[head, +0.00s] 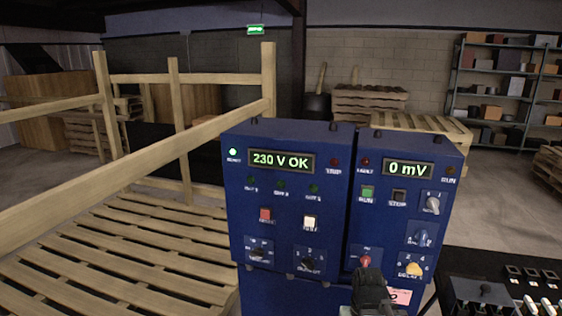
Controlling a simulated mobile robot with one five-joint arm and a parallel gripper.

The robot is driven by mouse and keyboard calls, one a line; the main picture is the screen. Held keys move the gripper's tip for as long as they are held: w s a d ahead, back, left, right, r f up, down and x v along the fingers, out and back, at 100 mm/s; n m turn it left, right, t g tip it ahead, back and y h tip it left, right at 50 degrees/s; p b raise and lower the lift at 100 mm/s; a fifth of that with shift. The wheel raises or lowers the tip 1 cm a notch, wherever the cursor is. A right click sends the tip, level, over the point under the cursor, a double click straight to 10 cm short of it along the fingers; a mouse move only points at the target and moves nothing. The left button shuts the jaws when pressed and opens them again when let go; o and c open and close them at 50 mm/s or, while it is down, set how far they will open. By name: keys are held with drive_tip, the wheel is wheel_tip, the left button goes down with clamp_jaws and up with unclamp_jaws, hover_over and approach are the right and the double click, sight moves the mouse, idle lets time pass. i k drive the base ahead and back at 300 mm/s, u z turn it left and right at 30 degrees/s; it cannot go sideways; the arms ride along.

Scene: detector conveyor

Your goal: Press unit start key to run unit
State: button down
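A blue control cabinet stands in front of me, with a left box (330,200) and a right box (448,180). The right box has a display (408,169) reading "0 mV". Below it are a green key (367,193), whose small label seems to read RUN, and a dark key (399,197) labelled STOP. A lamp (450,170) at its upper right looks unlit. My gripper (370,278) is dark and sits low in front of the right box, below the green key and apart from it. Its fingers are too dark to tell open from shut.
The left box shows "230 V OK" on its display (281,161) and a lit lamp (233,152). A red round button (366,261) and several knobs sit near my gripper. A wooden rail (150,170) and pallets stand left; a dark bench panel (490,293) is lower right.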

sight(366, 192)
drive_tip(key=k, duration=1.65)
drive_tip(key=u, duration=1.1)
drive_tip(key=i, duration=2.3)
drive_tip(key=z, duration=0.8)
